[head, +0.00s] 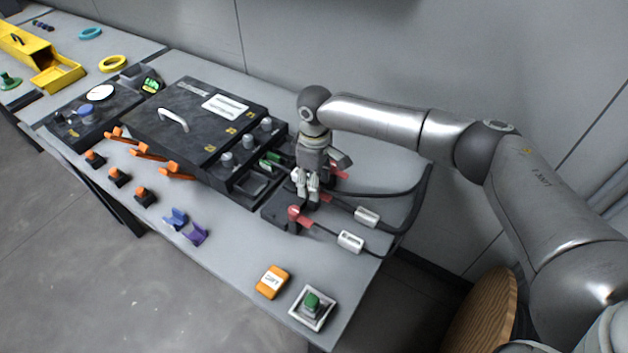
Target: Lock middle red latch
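Several red latches sit on the black block at the right end of the splicing machine. The middle red latch (324,197) shows just right of my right gripper's fingers, partly hidden by them. The near red latch (297,213) is in front of the gripper, and the far red latch (339,171) is behind it. My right gripper (305,196) points down over the block, close to the middle latch. Whether it touches the latch, and how far its fingers are apart, is too small to tell. My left gripper is out of view.
Black cables with silver connectors (351,241) run right from the block. The black machine lid (178,122) with a white handle lies left. Orange levers (146,153) line its front. An orange box (272,282) and a green button (313,303) are at the near right.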

